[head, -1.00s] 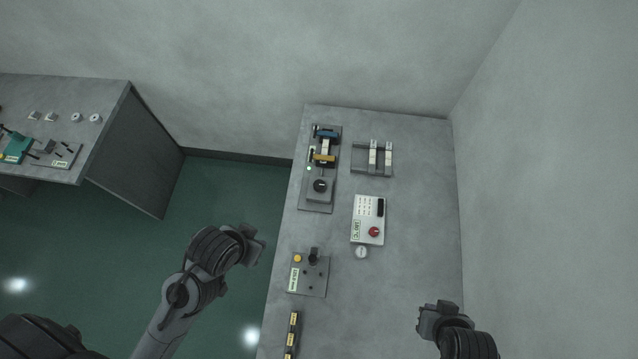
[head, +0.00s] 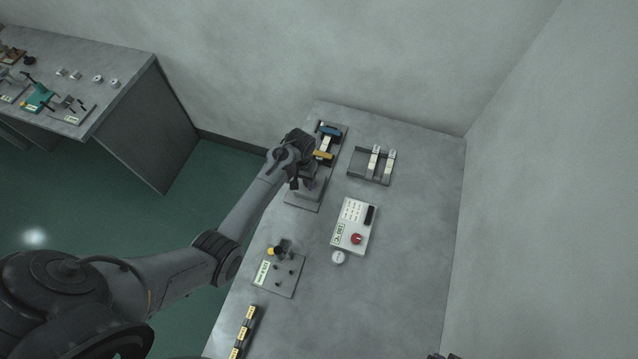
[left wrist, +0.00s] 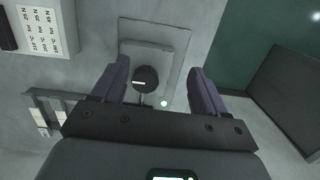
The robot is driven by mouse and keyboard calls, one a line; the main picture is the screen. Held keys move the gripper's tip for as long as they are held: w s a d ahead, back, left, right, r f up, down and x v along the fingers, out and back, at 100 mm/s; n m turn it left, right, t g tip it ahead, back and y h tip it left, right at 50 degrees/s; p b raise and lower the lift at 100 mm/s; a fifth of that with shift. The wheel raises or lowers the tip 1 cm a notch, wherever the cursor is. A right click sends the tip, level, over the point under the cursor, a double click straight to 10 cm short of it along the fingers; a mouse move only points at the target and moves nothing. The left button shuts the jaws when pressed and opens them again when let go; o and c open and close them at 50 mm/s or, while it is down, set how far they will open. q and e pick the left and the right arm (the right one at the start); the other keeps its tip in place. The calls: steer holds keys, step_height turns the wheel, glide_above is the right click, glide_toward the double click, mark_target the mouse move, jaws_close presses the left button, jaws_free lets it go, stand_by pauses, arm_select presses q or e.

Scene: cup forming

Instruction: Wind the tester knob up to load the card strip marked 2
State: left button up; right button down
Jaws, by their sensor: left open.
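The tester is a grey plate (head: 301,205) at the left edge of the table, with a blue clamp (head: 330,131) and a yellow clamp (head: 322,155). A pale card strip (head: 326,144) lies between the clamps; its mark is too small to read. My left gripper (left wrist: 158,68) is open over the near end of the tester and hides the knob in the head view. In the left wrist view the dark round knob (left wrist: 146,79) shows between the open fingers, nearer the left one, with no clear contact. Only a sliver of my right gripper (head: 445,356) shows at the bottom edge.
A rack (head: 357,163) holds two pale strips right of the tester. A small lever plate (head: 288,285) lies at the front left. The table's right side is clear.

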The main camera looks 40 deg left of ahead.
arm_select(q)
steer(key=w+r+t, duration=0.1)
steer(key=w+r, duration=0.2)
steer(key=w, duration=0.2)
steer(key=f+b, duration=0.1)
steer(key=f, duration=0.8)
steer(key=shift+a+f+b, duration=0.2)
steer(key=shift+f+b, duration=0.15)
steer(key=shift+b, duration=0.05)
arm_select(e)
steer(key=shift+a+f, duration=0.2)
steer(key=shift+f, duration=0.9)
arm_select(q)
steer(key=c, duration=1.1)
steer(key=shift+o, duration=0.2)
arm_select(e)
steer(key=shift+a, duration=0.1)
